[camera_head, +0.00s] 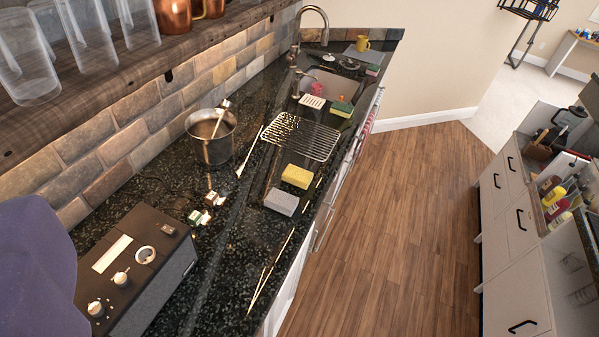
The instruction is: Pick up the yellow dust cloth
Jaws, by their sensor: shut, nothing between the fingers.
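A small yellow block-shaped thing (297,176) lies on the dark speckled counter (225,265), near its front edge. It looks like a folded yellow cloth, but I cannot tell it from a sponge for sure. A similar grey block (281,201) lies just in front of it, close or touching. My gripper does not show in this view.
A wire rack (301,137) lies just behind the yellow thing. A steel pot (211,138) and a dark radio-like box (135,270) stand to the left. Thin sticks (270,270) lie near the counter edge. A shelf with glasses (85,35) overhangs the left. Wooden floor (400,220) is clear.

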